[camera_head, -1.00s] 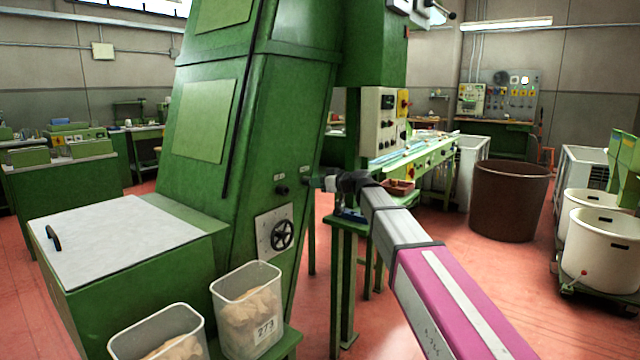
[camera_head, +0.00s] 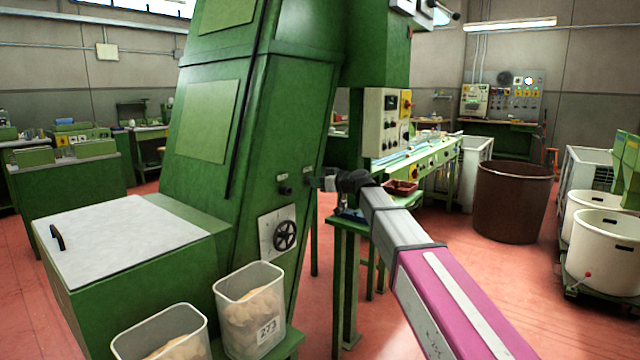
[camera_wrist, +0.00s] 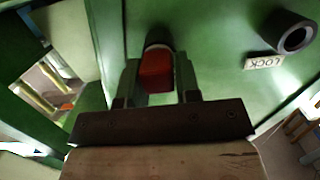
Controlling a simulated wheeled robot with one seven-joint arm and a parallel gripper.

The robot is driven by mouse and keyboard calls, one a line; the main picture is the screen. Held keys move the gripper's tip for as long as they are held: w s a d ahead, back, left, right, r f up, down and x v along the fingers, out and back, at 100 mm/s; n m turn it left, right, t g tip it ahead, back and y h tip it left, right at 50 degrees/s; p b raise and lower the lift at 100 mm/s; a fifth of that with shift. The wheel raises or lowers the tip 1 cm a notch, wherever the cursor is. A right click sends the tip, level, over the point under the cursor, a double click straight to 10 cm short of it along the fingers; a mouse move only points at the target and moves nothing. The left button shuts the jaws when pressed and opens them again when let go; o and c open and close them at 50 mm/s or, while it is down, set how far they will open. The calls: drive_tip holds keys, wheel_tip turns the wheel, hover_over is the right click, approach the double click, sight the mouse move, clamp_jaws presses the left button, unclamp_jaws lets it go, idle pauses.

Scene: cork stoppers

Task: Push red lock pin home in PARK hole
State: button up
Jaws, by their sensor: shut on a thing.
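My gripper (camera_head: 325,183) is at the sloped green machine face, at the right-hand of two dark sockets. In the wrist view my gripper (camera_wrist: 158,82) is shut on the red lock pin (camera_wrist: 156,72), one finger on each side. The pin's far end meets a dark round collar (camera_wrist: 158,38); how deep it sits inside cannot be told. Another dark hollow collar (camera_wrist: 295,38) with a LOCK label (camera_wrist: 265,62) is to the right in the wrist view; it is the left socket (camera_head: 283,190) in the head view. The label at the pin's collar is not readable.
A black handwheel (camera_head: 285,235) on a pale plate is below the sockets. Two clear bins (camera_head: 250,300) stand at the front left. A green stand (camera_head: 345,235) with a small reddish tray (camera_head: 401,187) near it is just beyond my gripper.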

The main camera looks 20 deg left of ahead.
drive_tip(key=o, duration=1)
drive_tip(key=v, duration=1)
drive_tip(key=shift+s+d, duration=0.2)
drive_tip(key=shift+d, duration=0.15)
drive_tip(key=s+d+f+m+g+h, duration=0.1)
drive_tip(key=s+d+f+m+h, duration=0.15)
drive_tip(key=d+f, duration=0.5)
drive_tip(key=s+d+f+m+h, duration=0.25)
drive_tip(key=d+f, duration=0.25)
drive_tip(key=f, duration=0.6)
drive_tip(key=s+d+f+m+g+h, duration=0.1)
drive_tip(key=s+d+f+m+h, duration=0.15)
drive_tip(key=d+f, duration=0.6)
drive_tip(key=s+d+f+m+g+h, duration=0.1)
drive_tip(key=s+d+f+m+h, duration=0.1)
drive_tip(key=s+d+f, duration=0.2)
drive_tip(key=s+d+f+m+g+h, duration=0.1)
drive_tip(key=s+d+f+m+h, duration=0.1)
drive_tip(key=s+d+f, duration=0.3)
drive_tip(key=s+d+f+m+g+h, duration=0.2)
drive_tip(key=s+d+f+h, duration=0.1)
drive_tip(key=s+d+f, duration=0.2)
drive_tip(key=shift+s+d+f+h, duration=0.15)
drive_tip(key=shift+d+f, duration=0.55)
drive_tip(key=shift+f, duration=0.1)
drive_tip(key=shift+s+d+f+h, duration=0.1)
drive_tip(key=shift+d+f, duration=0.6)
drive_tip(key=shift+f, duration=0.1)
